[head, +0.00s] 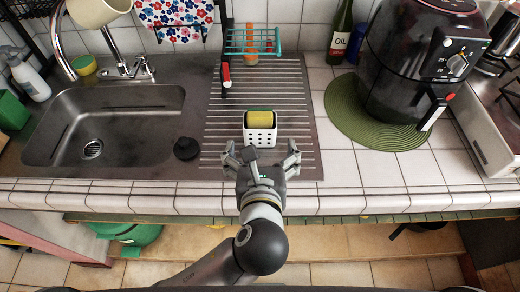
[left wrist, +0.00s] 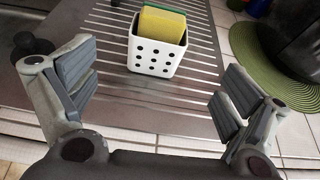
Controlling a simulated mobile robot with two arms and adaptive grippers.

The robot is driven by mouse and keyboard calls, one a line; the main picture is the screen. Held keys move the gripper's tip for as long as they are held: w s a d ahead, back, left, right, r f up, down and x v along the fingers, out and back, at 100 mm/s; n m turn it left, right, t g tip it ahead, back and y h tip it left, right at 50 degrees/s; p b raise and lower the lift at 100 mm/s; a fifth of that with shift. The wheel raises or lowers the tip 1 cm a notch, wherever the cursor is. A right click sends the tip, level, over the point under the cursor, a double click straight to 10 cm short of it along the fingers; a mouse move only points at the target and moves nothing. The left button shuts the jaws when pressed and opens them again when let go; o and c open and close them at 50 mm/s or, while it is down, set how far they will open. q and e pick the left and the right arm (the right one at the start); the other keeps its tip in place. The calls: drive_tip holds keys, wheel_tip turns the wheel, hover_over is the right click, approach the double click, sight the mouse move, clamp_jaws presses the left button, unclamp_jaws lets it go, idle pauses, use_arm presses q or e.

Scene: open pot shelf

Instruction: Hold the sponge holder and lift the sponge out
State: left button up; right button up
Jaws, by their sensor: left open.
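The white sponge holder (head: 260,136) with round holes stands upright on the ribbed drainboard, right of the sink. A yellow and green sponge (head: 260,118) stands in it, its top showing above the rim. In the left wrist view the holder (left wrist: 157,58) and sponge (left wrist: 161,27) are ahead, at the upper middle between the fingers. My left gripper (head: 262,156) is open and empty, just on the near side of the holder; its fingers (left wrist: 158,88) are wide apart and do not touch it. My right gripper is not in view.
A black plug (head: 187,148) lies left of the holder beside the sink (head: 105,125). A teal rack (head: 252,42) stands behind. A green round mat (head: 375,128) bears a black air fryer (head: 415,60) at right. The drainboard (head: 285,95) around the holder is mostly clear.

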sight(260, 131)
use_arm(q)
drive_tip(key=x, duration=1.2)
drive_tip(key=shift+a+f, duration=0.1)
drive_tip(key=shift+c, duration=0.3)
drive_tip(key=c, duration=1.1)
drive_tip(key=shift+o, duration=0.2)
